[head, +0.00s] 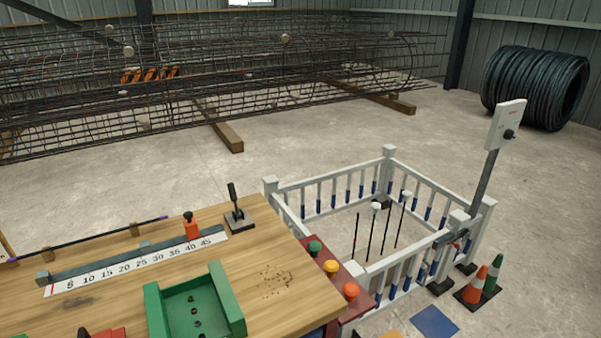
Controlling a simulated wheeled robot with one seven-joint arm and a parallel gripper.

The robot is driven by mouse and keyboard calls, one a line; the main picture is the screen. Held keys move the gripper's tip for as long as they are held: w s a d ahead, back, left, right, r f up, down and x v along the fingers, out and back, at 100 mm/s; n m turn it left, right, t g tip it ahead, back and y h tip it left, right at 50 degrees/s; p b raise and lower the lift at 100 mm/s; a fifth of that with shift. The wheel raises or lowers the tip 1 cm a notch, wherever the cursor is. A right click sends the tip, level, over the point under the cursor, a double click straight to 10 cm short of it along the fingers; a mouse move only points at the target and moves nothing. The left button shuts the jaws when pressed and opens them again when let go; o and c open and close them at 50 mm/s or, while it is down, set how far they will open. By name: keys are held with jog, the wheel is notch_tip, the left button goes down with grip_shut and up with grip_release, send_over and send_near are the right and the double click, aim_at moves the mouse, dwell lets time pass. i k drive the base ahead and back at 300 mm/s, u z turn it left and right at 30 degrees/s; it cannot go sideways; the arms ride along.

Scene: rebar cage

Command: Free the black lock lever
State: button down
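A black lever (233,194) stands nearly upright, tilted slightly left, on a dark base plate (239,220) at the back right corner of the wooden workbench (255,255). An orange block with a black knob (191,226) sits just left of it on the grey rail beside the ruler. A second dark fitting with a red part (453,239) is on the white fence at the right; its details are too small to tell. I cannot tell which of these is the lock lever. My gripper is not in view.
The bench holds a green tray (236,305), a ruler strip (130,265) and a long dark bar (100,238). Coloured buttons (331,266) line its right side. A white fence (330,192), a control post (484,185) and cones (476,284) stand right.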

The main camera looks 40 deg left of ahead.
aim_at(233, 194)
jog(key=u, duration=0.5)
jog(key=i, duration=1.05)
jog(key=u, duration=1.45)
jog(key=i, duration=0.45)
jog(key=u, duration=0.4)
